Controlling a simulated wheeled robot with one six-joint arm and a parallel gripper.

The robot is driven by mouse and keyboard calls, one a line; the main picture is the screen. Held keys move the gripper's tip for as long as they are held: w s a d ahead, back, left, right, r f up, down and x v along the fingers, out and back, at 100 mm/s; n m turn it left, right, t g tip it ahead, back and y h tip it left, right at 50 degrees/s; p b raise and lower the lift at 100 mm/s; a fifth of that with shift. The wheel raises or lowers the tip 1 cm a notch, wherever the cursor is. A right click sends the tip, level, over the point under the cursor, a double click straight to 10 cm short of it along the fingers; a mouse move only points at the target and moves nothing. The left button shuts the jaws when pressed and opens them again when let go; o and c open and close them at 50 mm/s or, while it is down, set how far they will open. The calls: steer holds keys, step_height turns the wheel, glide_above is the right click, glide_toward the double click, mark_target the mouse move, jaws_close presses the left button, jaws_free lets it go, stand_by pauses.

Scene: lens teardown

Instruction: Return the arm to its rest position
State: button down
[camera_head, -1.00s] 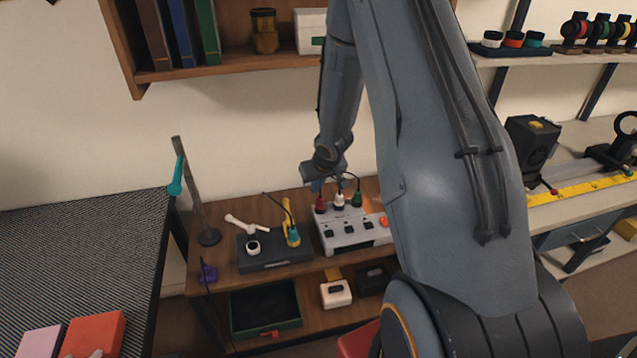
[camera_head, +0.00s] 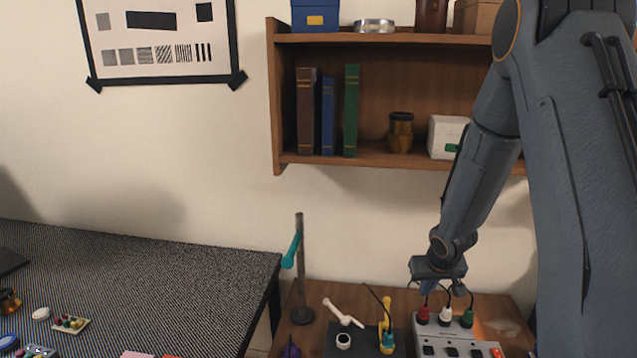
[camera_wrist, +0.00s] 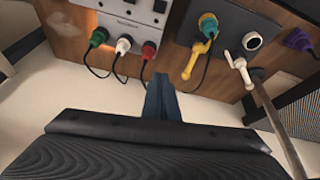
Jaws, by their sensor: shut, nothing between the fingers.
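My arm reaches down along the right side of the head view. My gripper (camera_wrist: 163,92) shows in the wrist view with its blue fingers together and nothing between them. In the head view the gripper body (camera_head: 438,268) is just above the back of a grey switch box (camera_head: 459,335). Red (camera_head: 423,314), white (camera_head: 446,316) and green (camera_head: 468,318) plugs stand in the box, and they also show in the wrist view to the left of my fingers. The fingertips are hard to make out in the head view.
A wall shelf (camera_head: 345,160) with books hangs above. A dark textured table (camera_head: 180,290) lies to the left. Cables loop behind the plugs.

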steer(key=s+a+r+g+b, duration=0.1)
steer(key=s+a+r, duration=0.2)
steer(key=s, duration=0.4)
steer(key=s+a+r+g, duration=0.1)
steer(key=s+a+r, duration=0.2)
steer(key=s+a, duration=0.2)
steer(key=s+a+r+g+b, duration=0.1)
steer(key=s+a+r, duration=0.2)
steer(key=s, duration=0.7)
steer(key=shift+s+a+r+n+y+b, duration=0.3)
steer(key=shift+s+a+r+y, duration=0.1)
steer(key=shift+a, duration=0.5)
